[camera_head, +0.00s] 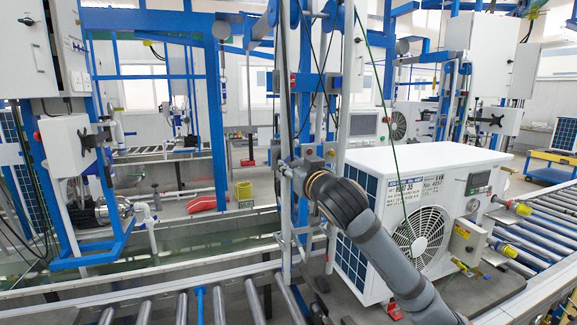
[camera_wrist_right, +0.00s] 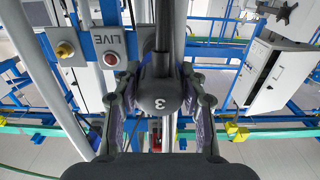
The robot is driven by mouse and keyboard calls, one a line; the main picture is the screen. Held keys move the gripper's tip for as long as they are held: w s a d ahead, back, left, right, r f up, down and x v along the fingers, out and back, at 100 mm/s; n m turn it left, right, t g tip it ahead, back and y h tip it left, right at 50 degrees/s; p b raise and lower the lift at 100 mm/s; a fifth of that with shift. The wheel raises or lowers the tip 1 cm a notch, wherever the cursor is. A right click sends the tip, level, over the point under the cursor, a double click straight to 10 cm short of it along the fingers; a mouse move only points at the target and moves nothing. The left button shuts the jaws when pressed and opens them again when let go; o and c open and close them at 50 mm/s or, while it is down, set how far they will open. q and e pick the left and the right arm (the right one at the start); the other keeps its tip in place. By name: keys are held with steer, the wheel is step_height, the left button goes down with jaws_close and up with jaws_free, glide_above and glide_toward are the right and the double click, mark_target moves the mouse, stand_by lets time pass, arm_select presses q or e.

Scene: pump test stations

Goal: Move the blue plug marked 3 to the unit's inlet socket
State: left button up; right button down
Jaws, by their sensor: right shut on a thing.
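My right gripper (camera_head: 290,170) reaches in from the lower right and is at the upright posts left of the unit. In the right wrist view my right gripper (camera_wrist_right: 160,98) is shut on a rounded grey plug body (camera_wrist_right: 158,102) marked 3, which shows upside down. Bluish parts show just behind it. I cannot tell whether the plug is seated in anything. The white unit (camera_head: 435,172), with a fan grille and a small display, stands right of the posts. Fittings (camera_head: 463,232) show on its right side; I cannot tell which is the inlet socket. My left gripper is not in view.
A panel marked LIVE (camera_wrist_right: 97,50), with a brass fitting and a red button, is close to my right gripper. Roller conveyors (camera_head: 540,225) run right of the unit. Hanging hoses and blue frames crowd the posts. A water trough (camera_head: 200,243) lies at left.

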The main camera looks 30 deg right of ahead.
steer(key=shift+b+v, duration=1.05)
steer(key=shift+v, duration=0.2)
steer(key=a+f+n+y, duration=0.3)
steer(key=a+f+y, duration=0.35)
steer(key=f, duration=0.35)
steer(key=a+f+n+y, duration=0.45)
steer(key=a+f, duration=0.25)
steer(key=f, duration=0.3)
steer(key=s+a+f+n+g+y, duration=0.6)
steer(key=s+a+f+g+y, duration=0.1)
steer(key=s+a+f, duration=0.6)
steer(key=shift+s+a+y, duration=0.6)
steer(key=shift+s+a, duration=0.25)
steer(key=shift+a, duration=0.35)
steer(key=shift+w, duration=0.1)
steer(key=shift+r, duration=0.1)
